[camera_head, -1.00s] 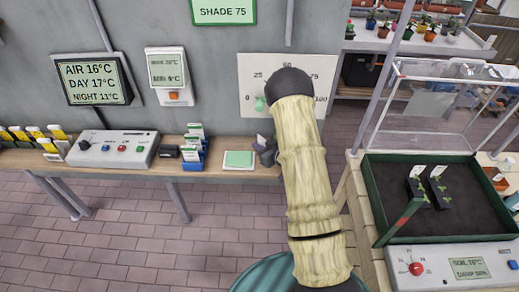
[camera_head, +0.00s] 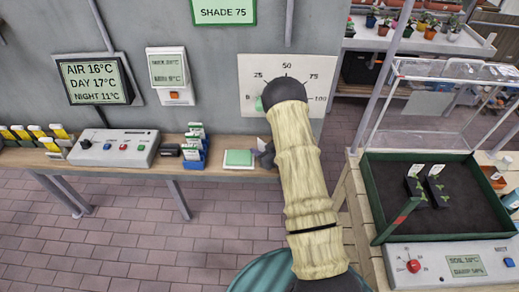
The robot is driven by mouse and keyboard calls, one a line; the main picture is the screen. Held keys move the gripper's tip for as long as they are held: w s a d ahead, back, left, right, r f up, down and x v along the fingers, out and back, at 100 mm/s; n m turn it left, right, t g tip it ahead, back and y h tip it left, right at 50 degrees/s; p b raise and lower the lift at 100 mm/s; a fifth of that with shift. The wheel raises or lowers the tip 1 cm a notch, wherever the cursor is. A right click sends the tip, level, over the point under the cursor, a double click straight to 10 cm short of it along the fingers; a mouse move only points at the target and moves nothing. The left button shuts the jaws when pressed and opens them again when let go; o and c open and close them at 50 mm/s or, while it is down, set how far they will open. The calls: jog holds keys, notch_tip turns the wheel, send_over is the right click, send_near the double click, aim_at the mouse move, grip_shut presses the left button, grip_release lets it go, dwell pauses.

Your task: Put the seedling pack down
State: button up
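Two small black seedling packs, one on the left (camera_head: 413,188) and one on the right (camera_head: 436,191), stand side by side on dark soil. Each has a white label and small green shoots. They are inside the green-walled tray (camera_head: 377,205) at the right. My pale, ridged arm rises through the middle, with a dark rounded joint at its top. A dark grey piece shows at the arm's left edge over the bench; I cannot tell whether it is my gripper. The fingers, and anything in them, are not clearly visible.
A bench (camera_head: 225,174) along the wall holds a control box (camera_head: 113,148), a blue packet holder (camera_head: 193,160) and a white tray with a green top (camera_head: 239,158). A clear cover (camera_head: 430,120) stands raised behind the green tray. A panel (camera_head: 445,268) sits in front.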

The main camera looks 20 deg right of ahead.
jog(key=shift+r, duration=0.15)
jog(key=shift+s+d, duration=0.15)
jog(key=shift+s, duration=0.1)
jog(key=b+v, duration=0.4)
jog(key=v, duration=0.7)
jog(key=shift+s, duration=0.2)
jog(key=shift+r, duration=0.15)
